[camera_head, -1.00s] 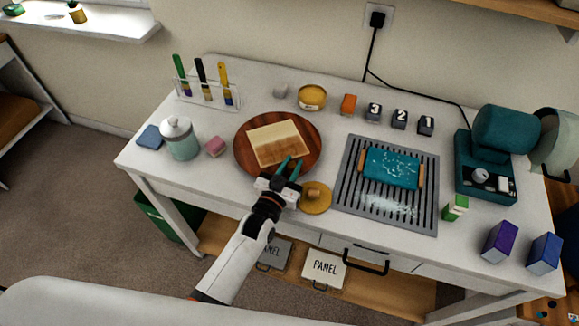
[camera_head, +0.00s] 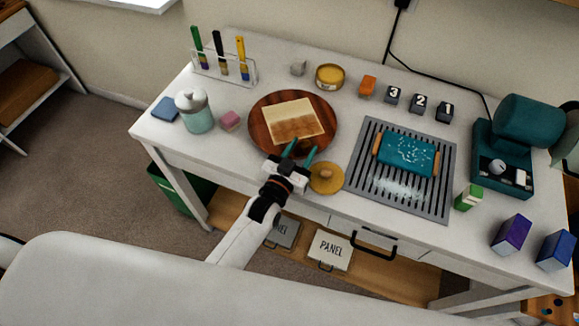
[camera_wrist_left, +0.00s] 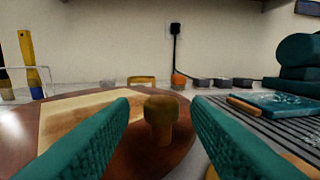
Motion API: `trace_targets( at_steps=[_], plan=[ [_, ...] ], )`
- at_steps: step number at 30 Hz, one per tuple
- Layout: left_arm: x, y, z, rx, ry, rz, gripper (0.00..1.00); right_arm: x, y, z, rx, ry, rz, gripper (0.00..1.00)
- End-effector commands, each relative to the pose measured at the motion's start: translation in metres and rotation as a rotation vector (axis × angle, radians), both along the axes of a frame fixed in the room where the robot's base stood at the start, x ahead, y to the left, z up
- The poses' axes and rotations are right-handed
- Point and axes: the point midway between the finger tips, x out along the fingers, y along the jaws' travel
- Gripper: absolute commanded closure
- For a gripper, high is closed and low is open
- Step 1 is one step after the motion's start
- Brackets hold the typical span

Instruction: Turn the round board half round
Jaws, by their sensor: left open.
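The round board (camera_head: 258,135) is dark reddish brown and lies flat on the white table, left of centre. A pale rectangular panel with a browner near part (camera_head: 295,113) lies on it. A small brown knob (camera_wrist_left: 160,118) stands upright at the board's near edge; it shows in the left wrist view between my fingers. My left gripper (camera_head: 301,151) is open at the board's near edge, its teal fingers pointing at the board. The fingers flank the knob; I cannot tell that they touch it. My right gripper is not in view.
A yellow knobbed disc (camera_head: 322,184) lies just right of my left gripper. A grey grooved rack (camera_head: 362,148) with a teal piece is further right. A brush rack (camera_head: 225,72) is behind.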

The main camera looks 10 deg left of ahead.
Motion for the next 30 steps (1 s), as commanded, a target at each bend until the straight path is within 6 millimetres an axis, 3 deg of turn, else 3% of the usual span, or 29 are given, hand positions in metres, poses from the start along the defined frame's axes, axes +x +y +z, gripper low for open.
trace_targets(
  at_steps=[6, 13, 18, 26, 30],
  plan=[
    [-0.048, 0.013, -0.004, 0.001, 0.002, 0.000, 0.57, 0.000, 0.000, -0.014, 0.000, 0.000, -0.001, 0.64],
    [-0.085, 0.024, -0.003, 0.000, 0.001, 0.000, 0.57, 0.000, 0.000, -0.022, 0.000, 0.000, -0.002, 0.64],
    [-0.095, 0.027, -0.001, 0.001, 0.000, 0.000, 0.57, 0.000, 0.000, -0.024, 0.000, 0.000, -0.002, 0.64],
    [-0.096, 0.027, 0.000, 0.001, -0.001, 0.000, 0.57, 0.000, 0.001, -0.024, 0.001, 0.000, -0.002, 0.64],
    [-0.096, 0.028, -0.001, 0.006, 0.019, 0.000, 0.78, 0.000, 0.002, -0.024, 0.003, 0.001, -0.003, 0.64]
  ],
)
